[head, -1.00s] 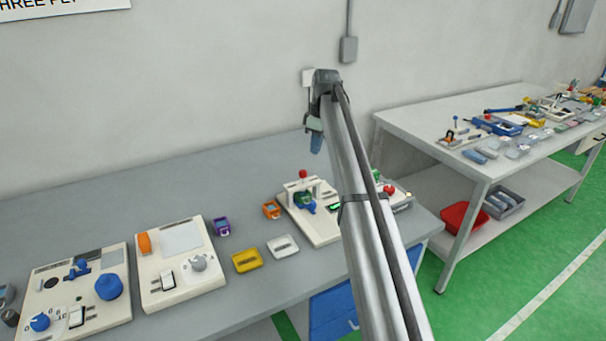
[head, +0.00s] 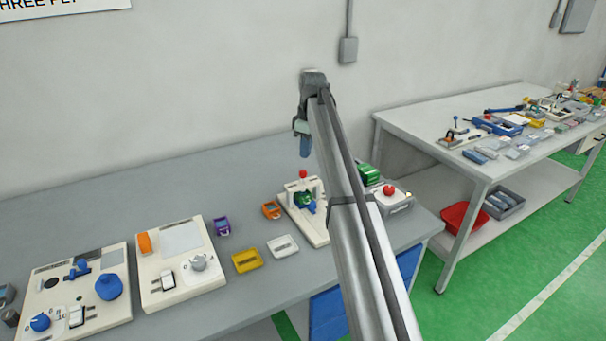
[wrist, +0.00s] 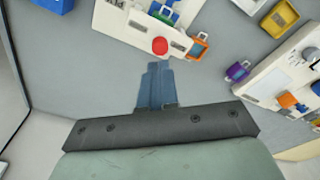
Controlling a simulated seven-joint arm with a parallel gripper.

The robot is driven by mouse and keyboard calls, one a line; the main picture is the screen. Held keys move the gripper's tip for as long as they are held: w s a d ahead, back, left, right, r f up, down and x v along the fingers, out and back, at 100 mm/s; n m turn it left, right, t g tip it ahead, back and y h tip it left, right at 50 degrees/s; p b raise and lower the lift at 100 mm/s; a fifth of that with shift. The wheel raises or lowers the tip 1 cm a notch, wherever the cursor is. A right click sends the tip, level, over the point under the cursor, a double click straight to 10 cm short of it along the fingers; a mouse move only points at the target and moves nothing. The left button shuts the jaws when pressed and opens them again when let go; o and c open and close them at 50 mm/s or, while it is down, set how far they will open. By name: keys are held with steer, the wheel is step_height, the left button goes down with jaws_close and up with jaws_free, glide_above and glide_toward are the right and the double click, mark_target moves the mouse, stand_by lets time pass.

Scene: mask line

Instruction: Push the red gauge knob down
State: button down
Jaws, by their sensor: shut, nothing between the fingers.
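The red gauge knob (head: 303,174) sits on top of a white stand with a green and blue part under it, on a white board (head: 304,227) on the grey table. In the wrist view the knob is a red disc (wrist: 160,46) at the near end of the board. My gripper (head: 305,150) is shut and empty, pointing down above and just behind the knob in the head view. In the wrist view its blue fingers (wrist: 156,66) are together, with their tips close to the red disc in the picture. I cannot tell the height gap exactly.
Yellow (head: 247,260) and white (head: 283,246) trays and orange (head: 271,209) and purple (head: 221,226) items lie left of the board. A grey box with a red knob (head: 389,190) stands right. The table behind is clear up to the wall.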

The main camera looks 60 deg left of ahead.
mark_target(304, 171)
steer(key=shift+s+a+f, duration=0.1)
steer(key=shift+a+f, duration=0.05)
steer(key=shift+f, duration=1.25)
steer(key=shift+s+a+f, duration=0.1)
steer(key=shift+f, duration=1.3)
steer(key=shift+f, duration=0.85)
steer(key=shift+w+d, duration=0.1)
steer(key=shift+w+d+r, duration=0.25)
steer(key=shift+w+d, duration=0.2)
steer(key=shift+d, duration=0.1)
steer(key=shift+w+d+r, duration=0.25)
steer(key=shift+w+d, duration=0.15)
steer(key=shift+d, duration=0.15)
steer(key=shift+r, duration=0.1)
step_height(304, 171, up, 14)
steer(key=d, duration=0.1)
steer(key=shift+w+f, duration=0.2)
steer(key=shift+w, duration=0.25)
